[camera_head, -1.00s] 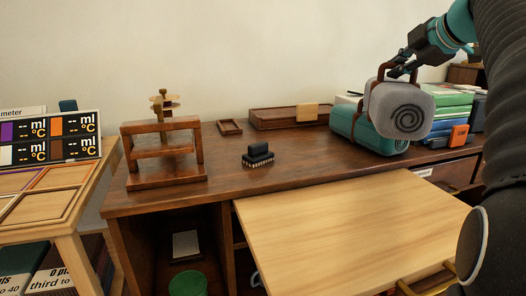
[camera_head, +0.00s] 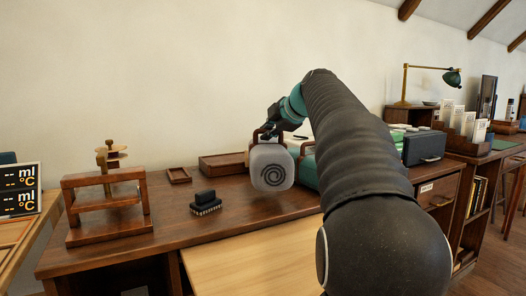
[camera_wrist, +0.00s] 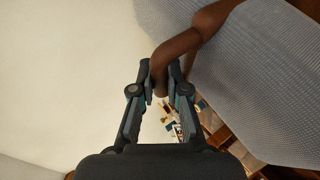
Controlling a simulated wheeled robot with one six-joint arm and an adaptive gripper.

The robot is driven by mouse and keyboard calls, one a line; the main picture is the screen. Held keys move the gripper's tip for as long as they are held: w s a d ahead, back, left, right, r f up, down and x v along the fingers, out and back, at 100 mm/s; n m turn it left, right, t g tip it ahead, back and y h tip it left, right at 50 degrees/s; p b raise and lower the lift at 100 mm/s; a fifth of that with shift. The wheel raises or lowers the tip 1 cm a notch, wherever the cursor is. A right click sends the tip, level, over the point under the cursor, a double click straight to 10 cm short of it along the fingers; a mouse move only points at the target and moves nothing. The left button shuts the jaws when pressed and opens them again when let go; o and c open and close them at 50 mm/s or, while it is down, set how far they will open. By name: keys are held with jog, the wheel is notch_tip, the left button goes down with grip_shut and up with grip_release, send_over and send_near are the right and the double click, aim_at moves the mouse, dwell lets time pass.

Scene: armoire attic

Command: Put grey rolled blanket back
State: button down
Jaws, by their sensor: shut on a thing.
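The grey rolled blanket (camera_head: 271,167), with a dark spiral on its end, hangs from my gripper (camera_head: 268,133) above the wooden desk (camera_head: 240,210). In the wrist view my gripper (camera_wrist: 160,88) is shut on the blanket's brown carrying strap (camera_wrist: 190,38). The grey ribbed roll (camera_wrist: 250,80) fills the right of that view. A teal roll (camera_head: 307,168) lies on the desk just right of the grey one, partly hidden by my arm.
A wooden press stand (camera_head: 108,205), a black brush (camera_head: 205,203) and a small tray (camera_head: 179,175) stand to the left. A long tray (camera_head: 222,163) is behind. A dark box (camera_head: 424,147) is at right. A pale board (camera_head: 250,265) juts out in front.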

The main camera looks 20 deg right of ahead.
aim_at(268, 152)
jog(key=x, duration=0.2)
jog(key=shift+w+f, duration=0.1)
jog(key=shift+w, duration=0.15)
jog(key=shift+f+b, duration=0.5)
jog(key=shift+f, duration=1.6)
jog(key=c, duration=1.2)
grip_release()
jog(key=v, duration=1.2)
